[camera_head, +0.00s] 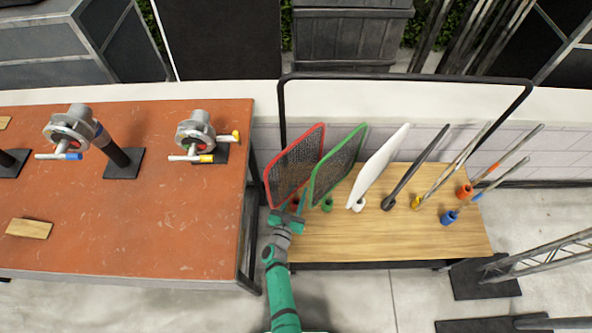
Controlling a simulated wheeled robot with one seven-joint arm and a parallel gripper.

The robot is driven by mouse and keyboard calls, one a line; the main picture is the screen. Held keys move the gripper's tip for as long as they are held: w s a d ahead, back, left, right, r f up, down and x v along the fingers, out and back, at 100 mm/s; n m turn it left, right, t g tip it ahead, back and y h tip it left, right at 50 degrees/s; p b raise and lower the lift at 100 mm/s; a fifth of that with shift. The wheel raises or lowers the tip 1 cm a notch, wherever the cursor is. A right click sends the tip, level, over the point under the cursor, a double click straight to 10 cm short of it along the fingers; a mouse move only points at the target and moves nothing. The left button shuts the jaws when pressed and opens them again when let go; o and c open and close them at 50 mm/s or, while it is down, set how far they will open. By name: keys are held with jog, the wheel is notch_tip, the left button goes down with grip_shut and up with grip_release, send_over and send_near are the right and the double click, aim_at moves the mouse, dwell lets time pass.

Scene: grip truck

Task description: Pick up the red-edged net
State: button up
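The red-edged net (294,166) is a dark mesh panel in a red frame, leaning to the right at the left end of the wooden table (385,238). My gripper (288,208) is at the end of my green and grey arm, right by the lower edge of this net. The lower end of the net is partly hidden behind the gripper. I cannot tell whether the fingers touch it, or whether they are open or shut.
A green-edged net (337,163) stands close to the right of the red one. A white panel (378,168), a dark bar (417,165) and several poles follow to the right. An orange-red table (150,225) with clamps (196,135) is on the left. The wooden table's front is clear.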

jog(key=shift+a, duration=0.1)
jog(key=c, duration=0.8)
jog(key=shift+w+a, duration=0.1)
grip_shut()
jog(key=shift+r, duration=0.1)
